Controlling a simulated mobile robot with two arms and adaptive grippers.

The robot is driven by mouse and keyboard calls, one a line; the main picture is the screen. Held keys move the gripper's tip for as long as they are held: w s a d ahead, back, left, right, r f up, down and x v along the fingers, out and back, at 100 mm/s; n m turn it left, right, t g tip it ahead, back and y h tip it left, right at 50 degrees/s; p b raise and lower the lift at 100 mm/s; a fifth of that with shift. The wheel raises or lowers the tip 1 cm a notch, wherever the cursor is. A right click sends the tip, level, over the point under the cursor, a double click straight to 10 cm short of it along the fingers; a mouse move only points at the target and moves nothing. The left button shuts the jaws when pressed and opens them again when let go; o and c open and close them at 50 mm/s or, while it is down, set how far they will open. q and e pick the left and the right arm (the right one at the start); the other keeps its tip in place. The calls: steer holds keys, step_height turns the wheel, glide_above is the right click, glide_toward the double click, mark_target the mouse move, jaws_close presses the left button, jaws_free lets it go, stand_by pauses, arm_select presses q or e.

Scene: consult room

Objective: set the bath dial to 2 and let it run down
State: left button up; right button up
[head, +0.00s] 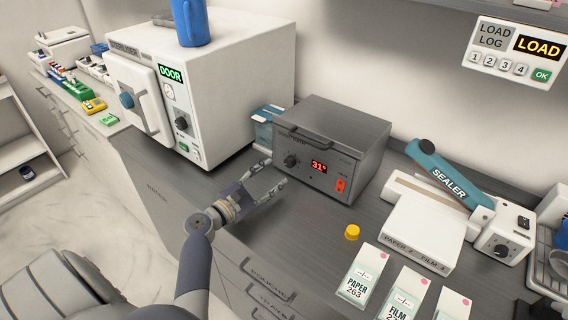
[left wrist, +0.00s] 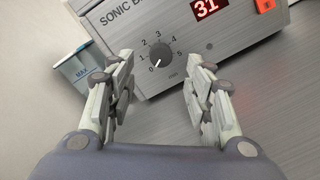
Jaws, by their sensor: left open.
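The sonic bath (head: 330,148) is a grey metal box on the counter. Its dial (head: 291,160) is a dark round knob on the left of the front panel. In the left wrist view the dial (left wrist: 160,57) has marks 0 to 5 around it, and its pointer line is towards 0 at the lower left. The red display (head: 319,167) reads 31. My left gripper (head: 268,178) is open and empty in front of the bath; in the left wrist view its fingers (left wrist: 160,90) stand either side below the dial, apart from it. My right gripper is out of view.
A white steriliser (head: 215,85) with a blue mug (head: 192,22) on top stands left of the bath. A blue-white container (head: 263,130) is beside the bath. A sealer (head: 440,180), a yellow cap (head: 352,232) and paper and film packs (head: 368,275) lie to the right.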

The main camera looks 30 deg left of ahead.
mark_target(287, 164)
arm_select(q)
steer(key=w, duration=0.3)
steer(key=shift+w+d, duration=0.3)
steer(key=shift+w, duration=0.05)
steer(key=shift+w+d+f+p, duration=0.1)
steer(key=shift+w+p, duration=0.3)
steer(key=shift+w, duration=0.8)
steer(key=shift+c, duration=1)
steer(key=c, duration=0.8)
steer(key=shift+c, duration=0.2)
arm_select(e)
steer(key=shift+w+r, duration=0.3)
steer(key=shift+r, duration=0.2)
